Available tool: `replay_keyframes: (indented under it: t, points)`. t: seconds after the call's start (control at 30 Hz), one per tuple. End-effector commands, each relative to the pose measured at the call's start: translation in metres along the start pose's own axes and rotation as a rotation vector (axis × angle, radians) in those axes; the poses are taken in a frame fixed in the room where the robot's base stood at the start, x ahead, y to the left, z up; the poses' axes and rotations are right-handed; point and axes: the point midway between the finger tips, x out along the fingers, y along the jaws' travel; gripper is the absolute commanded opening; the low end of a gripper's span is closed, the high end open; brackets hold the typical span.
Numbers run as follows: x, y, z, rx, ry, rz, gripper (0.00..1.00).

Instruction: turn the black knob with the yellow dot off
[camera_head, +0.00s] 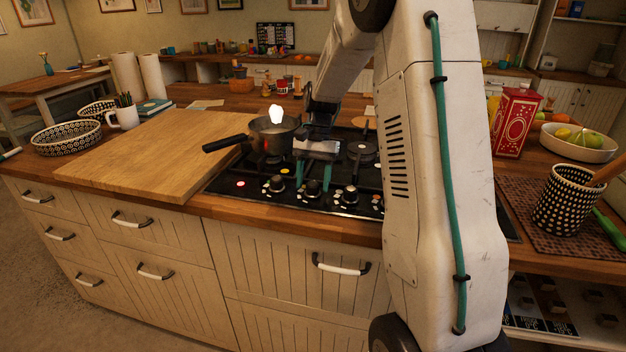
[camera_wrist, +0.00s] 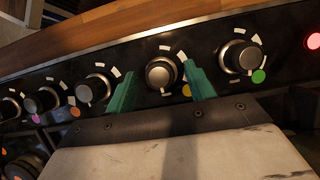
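The black knob with the yellow dot (camera_wrist: 163,73) has a silver face and sits on the hob's black front panel. Its yellow dot (camera_wrist: 187,90) shows beside the right finger in the wrist view. My gripper (camera_wrist: 160,68) is open, with one teal fingertip on each side of this knob. Contact between fingers and knob cannot be told. In the head view my gripper (camera_head: 313,175) points down at the panel, and its fingers partly cover the knob row. The knob with the green dot (camera_wrist: 240,57) is to the right in the wrist view.
Other knobs (camera_wrist: 93,88) stand close by in the row. A red light (camera_wrist: 314,41) glows at the panel's end. A pan (camera_head: 273,135) with a bright white shape above it stands on the hob behind my gripper. A wooden board (camera_head: 150,155) lies left of the hob.

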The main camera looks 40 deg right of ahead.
Motion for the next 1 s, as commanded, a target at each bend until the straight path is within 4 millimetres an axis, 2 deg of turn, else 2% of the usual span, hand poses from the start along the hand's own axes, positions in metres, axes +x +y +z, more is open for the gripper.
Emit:
replay_keyframes:
  t: [0.17, 0.5, 0.6, 0.73, 1.0]
  points:
    - [-0.006, 0.0, 0.0, 0.0, 0.001, 0.0, 0.54]
    - [-0.06, -0.001, -0.001, 0.0, 0.002, -0.001, 0.54]
    - [-0.071, -0.001, 0.0, 0.0, 0.002, -0.001, 0.54]
    - [-0.078, -0.001, 0.0, 0.0, 0.0, 0.0, 0.54]
    - [-0.078, 0.0, 0.0, 0.0, 0.0, 0.0, 0.54]
